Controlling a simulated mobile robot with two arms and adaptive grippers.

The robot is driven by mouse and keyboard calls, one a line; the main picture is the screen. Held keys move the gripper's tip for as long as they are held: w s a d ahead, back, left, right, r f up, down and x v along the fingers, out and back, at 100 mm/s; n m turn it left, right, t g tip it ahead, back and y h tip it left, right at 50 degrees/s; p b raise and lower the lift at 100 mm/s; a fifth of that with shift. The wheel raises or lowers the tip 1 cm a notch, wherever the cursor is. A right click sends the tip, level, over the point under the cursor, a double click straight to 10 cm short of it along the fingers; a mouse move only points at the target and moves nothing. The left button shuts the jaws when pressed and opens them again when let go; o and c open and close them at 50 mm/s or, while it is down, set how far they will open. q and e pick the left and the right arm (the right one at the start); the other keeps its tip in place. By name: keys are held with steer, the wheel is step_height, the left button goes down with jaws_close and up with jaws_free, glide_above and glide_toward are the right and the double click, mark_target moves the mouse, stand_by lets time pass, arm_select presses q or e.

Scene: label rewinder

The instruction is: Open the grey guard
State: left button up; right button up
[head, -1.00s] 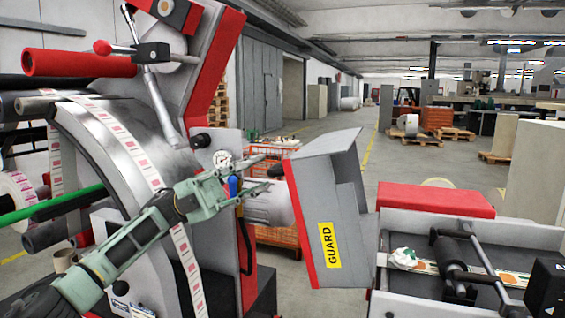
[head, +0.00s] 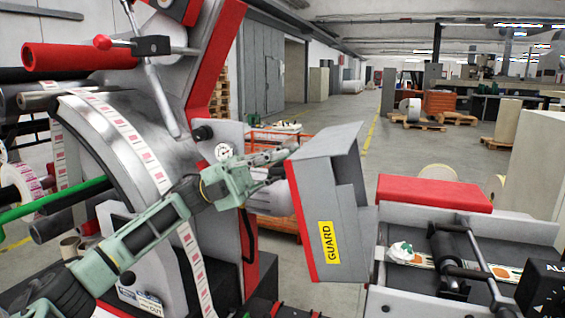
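The grey guard (head: 345,195) is a box-like cover with a red left edge and a yellow GUARD label (head: 328,242). It stands in the middle of the head view, between the large reel side of the rewinder and the roller unit on the right. My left gripper (head: 282,165) comes in from the left and points at the guard's upper left edge. Its two fingers are apart, with nothing visible between them. The fingertips appear very close to the red edge; I cannot tell whether they touch it. My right gripper is not in view.
The metal drum (head: 120,140) with a label web is at left, below a red roller (head: 68,57). A red block (head: 434,192) and the black roller unit (head: 452,260) are right of the guard. Open floor (head: 400,165) lies behind, with pallets (head: 413,123) farther back.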

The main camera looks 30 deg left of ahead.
mark_target(319, 145)
arm_select(q)
jaws_close()
steer(key=shift+d+r, duration=0.1)
steer(key=shift+r, duration=0.05)
steer(key=p+x, duration=0.1)
steer(key=x, duration=0.1)
steer(key=r+x, duration=0.1)
steer(key=x, duration=0.2)
steer(key=p+x, duration=0.1)
steer(key=x, duration=0.2)
steer(key=shift+a+r+p, duration=0.35)
steer(key=shift+a, duration=0.05)
steer(key=shift+d, duration=0.2)
steer(key=shift+a, duration=0.15)
